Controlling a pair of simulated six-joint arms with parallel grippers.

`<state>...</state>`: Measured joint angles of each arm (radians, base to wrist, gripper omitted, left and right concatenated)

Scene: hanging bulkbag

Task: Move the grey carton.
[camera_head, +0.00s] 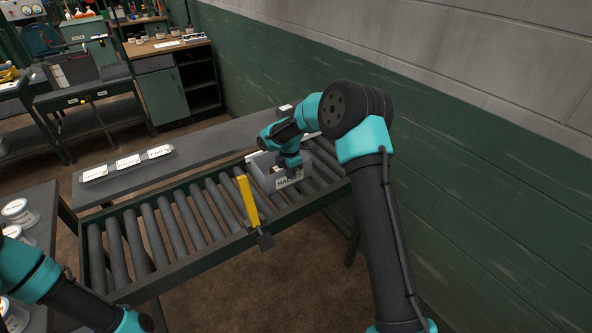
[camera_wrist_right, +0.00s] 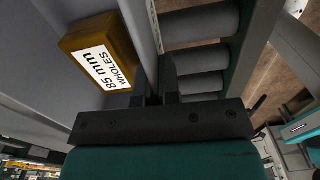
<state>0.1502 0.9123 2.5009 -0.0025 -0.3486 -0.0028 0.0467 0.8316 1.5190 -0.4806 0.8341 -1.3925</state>
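The grey carton (camera_head: 292,183) sits on the roller conveyor, towards its right end. It is open at the top, with a label on its near side that is partly readable. In the right wrist view its grey wall (camera_wrist_right: 143,35) runs down between my gripper's fingers. A brown box (camera_wrist_right: 101,62) labelled "85 mm WHOLES" is inside it. My right gripper (camera_head: 291,170) is at the carton's near wall; in the wrist view its dark fingers (camera_wrist_right: 154,85) are close together on that wall. My left arm shows at the lower left; its gripper is out of view.
The roller conveyor (camera_head: 176,228) has bare rollers left of the carton. A yellow bar (camera_head: 247,200) stands across it just left of the carton. A grey table (camera_head: 200,152) with white-labelled items runs behind. White tubs (camera_head: 18,210) stand at far left. A green wall rises right.

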